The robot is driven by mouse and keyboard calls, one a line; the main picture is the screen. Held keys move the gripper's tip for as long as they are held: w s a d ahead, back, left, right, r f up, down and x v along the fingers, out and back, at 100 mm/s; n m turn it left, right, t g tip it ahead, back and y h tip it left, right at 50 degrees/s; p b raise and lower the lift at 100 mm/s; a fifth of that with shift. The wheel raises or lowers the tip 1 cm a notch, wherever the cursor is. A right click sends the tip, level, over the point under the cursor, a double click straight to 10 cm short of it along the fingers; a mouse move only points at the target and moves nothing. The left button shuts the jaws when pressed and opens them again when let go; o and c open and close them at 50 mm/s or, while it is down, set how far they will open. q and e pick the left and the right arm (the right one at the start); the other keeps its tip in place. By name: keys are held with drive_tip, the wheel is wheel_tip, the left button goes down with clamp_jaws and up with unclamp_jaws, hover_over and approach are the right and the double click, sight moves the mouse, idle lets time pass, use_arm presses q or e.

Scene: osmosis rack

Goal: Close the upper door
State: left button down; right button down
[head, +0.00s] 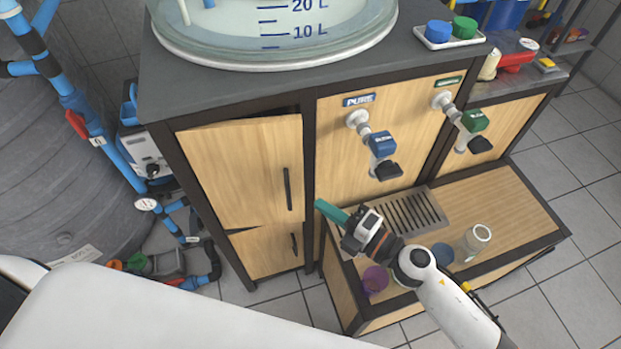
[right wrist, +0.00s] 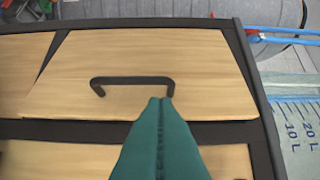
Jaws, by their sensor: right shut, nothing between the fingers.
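The upper door (head: 240,170) is a light wood panel with a dark vertical bar handle (head: 287,188) near its right edge. It stands slightly ajar, with dark gaps along its top and bottom edges. In the right wrist view the upper door (right wrist: 170,62) appears turned sideways, with its handle (right wrist: 132,82) just beyond my fingertips. My right gripper (head: 320,206) has green fingers, shut and empty, in front of the cabinet just right of the door's lower right corner. The fingers (right wrist: 160,102) overlap the handle's end in the picture; contact cannot be told. My left gripper is out of view.
A lower door (head: 268,250) is under the upper one. A clear tank (head: 280,45) stands on top. Taps (head: 380,145) stick out to the right above a drain grate (head: 412,212). A purple cup (head: 375,280) and a glass (head: 474,240) stand on the ledge near my right arm.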

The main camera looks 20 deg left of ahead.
sight(296, 173)
drive_tip(key=shift+w+a, duration=2.55)
drive_tip(key=shift+w, duration=0.05)
